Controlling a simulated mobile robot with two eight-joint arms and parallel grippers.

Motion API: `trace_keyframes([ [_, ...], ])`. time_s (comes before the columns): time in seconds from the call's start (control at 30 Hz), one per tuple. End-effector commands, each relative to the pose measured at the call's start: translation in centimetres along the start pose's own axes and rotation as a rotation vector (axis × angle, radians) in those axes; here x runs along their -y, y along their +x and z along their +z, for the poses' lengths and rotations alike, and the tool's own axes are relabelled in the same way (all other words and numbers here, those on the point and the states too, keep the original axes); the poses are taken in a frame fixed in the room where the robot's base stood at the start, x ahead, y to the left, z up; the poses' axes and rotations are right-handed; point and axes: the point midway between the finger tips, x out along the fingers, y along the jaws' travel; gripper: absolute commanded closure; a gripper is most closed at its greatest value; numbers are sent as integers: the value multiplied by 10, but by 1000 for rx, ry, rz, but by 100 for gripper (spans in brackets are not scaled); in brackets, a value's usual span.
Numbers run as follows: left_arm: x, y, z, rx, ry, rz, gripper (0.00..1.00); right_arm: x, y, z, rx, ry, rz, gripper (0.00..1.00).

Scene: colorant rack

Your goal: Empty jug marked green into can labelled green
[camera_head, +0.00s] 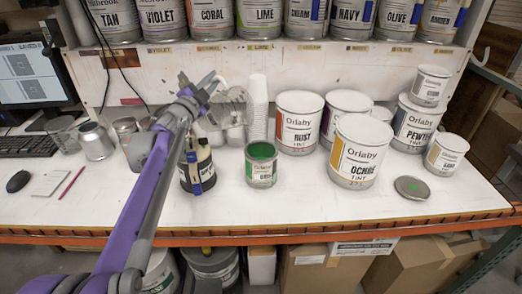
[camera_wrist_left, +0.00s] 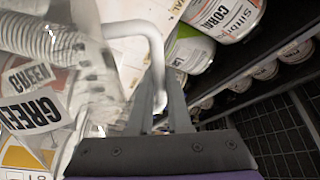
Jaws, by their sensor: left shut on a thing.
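The clear jug (camera_head: 232,108) is held up above the bench, tilted on its side, its body to the right of my left gripper (camera_head: 205,90). In the left wrist view, the jug's pale handle (camera_wrist_left: 157,50) passes between the fingers of my left gripper (camera_wrist_left: 163,95), which is shut on it. A white GREEN label (camera_wrist_left: 35,112) shows at the left there. The green-labelled can (camera_head: 260,168) stands upright and open on the bench, below and right of the jug, with green showing inside its top. Whether anything pours is unclear. My right gripper is out of view.
The rust can (camera_head: 298,125) and ochre can (camera_head: 358,150) stand right. A loose lid (camera_head: 411,188) lies at the far right. Shelved cans (camera_head: 260,18) hang over the back.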

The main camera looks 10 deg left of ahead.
Motion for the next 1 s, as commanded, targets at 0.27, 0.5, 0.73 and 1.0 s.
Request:
trace_keyframes([
  [0.27, 0, 0, -3, -5, 19, 0, 100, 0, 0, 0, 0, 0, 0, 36],
  [0.5, -1, 0, -5, -8, 37, 0, 100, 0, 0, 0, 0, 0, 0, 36],
  [0.73, -4, -1, -6, -12, 55, -1, 100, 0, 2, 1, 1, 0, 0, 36],
  [1.0, -7, -1, -7, -16, 76, 0, 100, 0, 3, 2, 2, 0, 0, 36],
])
